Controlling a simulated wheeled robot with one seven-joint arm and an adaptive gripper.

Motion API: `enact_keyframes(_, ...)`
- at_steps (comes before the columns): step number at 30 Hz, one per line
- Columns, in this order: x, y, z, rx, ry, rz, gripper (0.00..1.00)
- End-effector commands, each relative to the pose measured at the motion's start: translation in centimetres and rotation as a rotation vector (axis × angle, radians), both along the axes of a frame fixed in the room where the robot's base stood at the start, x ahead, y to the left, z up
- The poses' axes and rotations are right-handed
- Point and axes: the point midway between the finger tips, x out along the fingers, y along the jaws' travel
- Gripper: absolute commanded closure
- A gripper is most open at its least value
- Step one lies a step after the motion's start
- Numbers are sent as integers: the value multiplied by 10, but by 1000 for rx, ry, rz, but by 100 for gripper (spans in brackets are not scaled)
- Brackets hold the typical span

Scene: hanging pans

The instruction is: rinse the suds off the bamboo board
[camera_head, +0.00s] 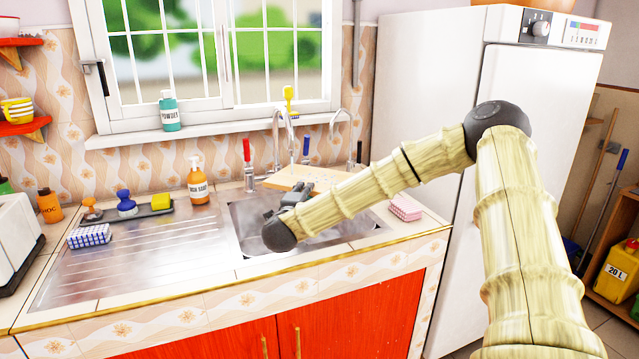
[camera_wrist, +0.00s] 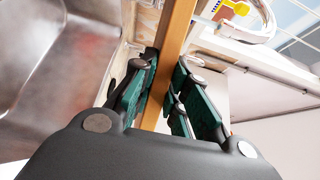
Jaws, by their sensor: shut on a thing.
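The bamboo board (camera_head: 290,177) is light tan and tilted at the back of the sink (camera_head: 243,227), by the curved tap (camera_head: 276,130). A few small specks show on its face; I cannot tell whether they are suds. My gripper (camera_head: 292,199) is shut on the board's near edge, partly behind my arm. In the wrist view the board (camera_wrist: 181,32) is edge-on, a brown strip between the dark green pads of my gripper (camera_wrist: 166,72). I cannot make out running water. My arm hides part of the basin.
The ribbed drainboard (camera_head: 140,255) is mostly clear.

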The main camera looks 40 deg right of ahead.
Motion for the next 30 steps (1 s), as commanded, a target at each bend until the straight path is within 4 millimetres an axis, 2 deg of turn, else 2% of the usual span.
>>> enact_keyframes(30,-50,20,2,-1,-2,0,100)
